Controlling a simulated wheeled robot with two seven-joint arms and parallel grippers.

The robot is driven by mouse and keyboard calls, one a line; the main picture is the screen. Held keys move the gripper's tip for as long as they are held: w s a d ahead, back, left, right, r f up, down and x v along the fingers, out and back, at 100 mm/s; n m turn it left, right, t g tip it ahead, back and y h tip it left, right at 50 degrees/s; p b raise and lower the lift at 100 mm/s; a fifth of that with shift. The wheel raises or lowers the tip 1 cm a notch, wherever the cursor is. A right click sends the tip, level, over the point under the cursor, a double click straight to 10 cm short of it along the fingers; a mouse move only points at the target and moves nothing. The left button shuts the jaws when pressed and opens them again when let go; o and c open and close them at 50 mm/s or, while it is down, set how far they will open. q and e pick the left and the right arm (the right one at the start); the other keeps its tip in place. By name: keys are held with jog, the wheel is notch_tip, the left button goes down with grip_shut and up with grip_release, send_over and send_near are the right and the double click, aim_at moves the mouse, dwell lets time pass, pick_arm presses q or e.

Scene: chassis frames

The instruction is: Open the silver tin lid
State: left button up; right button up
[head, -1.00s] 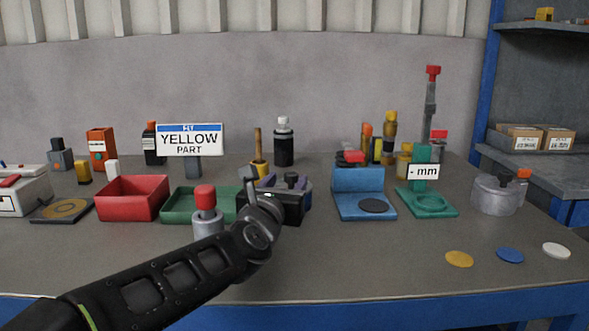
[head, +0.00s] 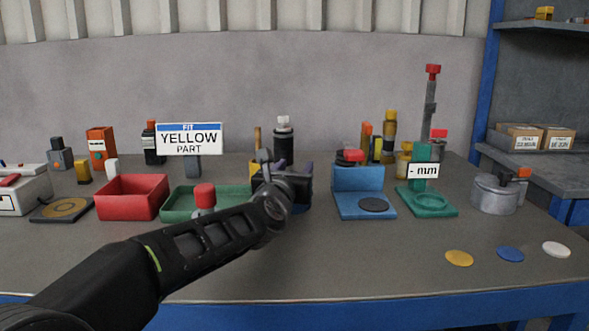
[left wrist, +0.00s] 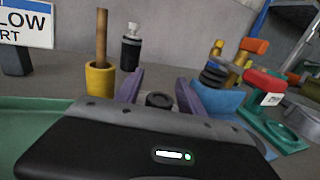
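The silver tin (head: 494,196) stands upright at the right of the bench in the head view. Its lid (head: 496,182) is on top, with a dark knob (head: 505,173). My left gripper (head: 295,167) is near the middle of the bench, well to the left of the tin and apart from it. In the left wrist view its two purple fingers (left wrist: 160,90) stand apart, with a dark round part low between them and nothing seen gripped. My arm hides part of the gripper in the head view. My right gripper is not in view.
Between gripper and tin stand a blue fixture (head: 352,205) and a green stand (head: 427,200) with a tall grey post. Yellow (head: 459,258), blue (head: 509,254) and white discs (head: 556,250) lie at the front right. The front middle is clear.

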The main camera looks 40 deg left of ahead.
pick_arm(q)
grip_shut()
dwell(1.2)
